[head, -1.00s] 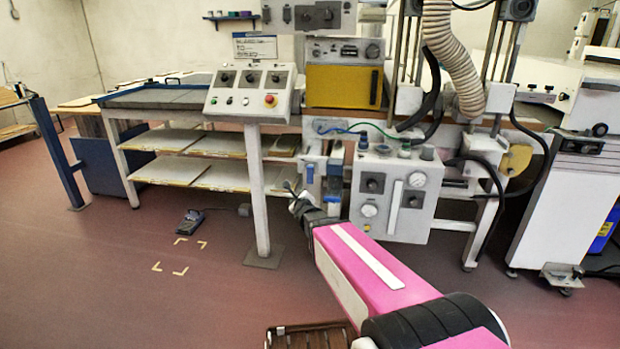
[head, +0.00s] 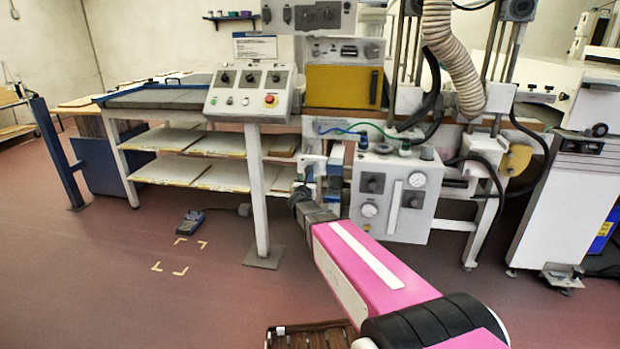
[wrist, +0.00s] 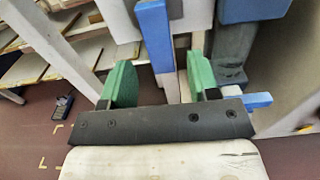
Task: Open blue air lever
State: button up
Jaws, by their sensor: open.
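The blue air lever (wrist: 155,38) is a flat upright bar in the wrist view. It hangs down between the two green fingertips of my gripper (wrist: 161,80), with a gap visible on each side. My gripper is open and not clamped on it. In the head view the lever (head: 309,171) is a small blue strip on the machine's front, left of the grey gauge box. My gripper (head: 302,190) is right at its lower part there, small and partly hidden by my wrist.
The gauge box (head: 418,205) with dials and hoses stands close on the right. A white post (head: 257,190) stands to the left. In the wrist view another blue bar (wrist: 258,100) sticks out right of my gripper.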

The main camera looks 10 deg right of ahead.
aim_at(310, 177)
jog(key=x, duration=0.5)
grip_shut()
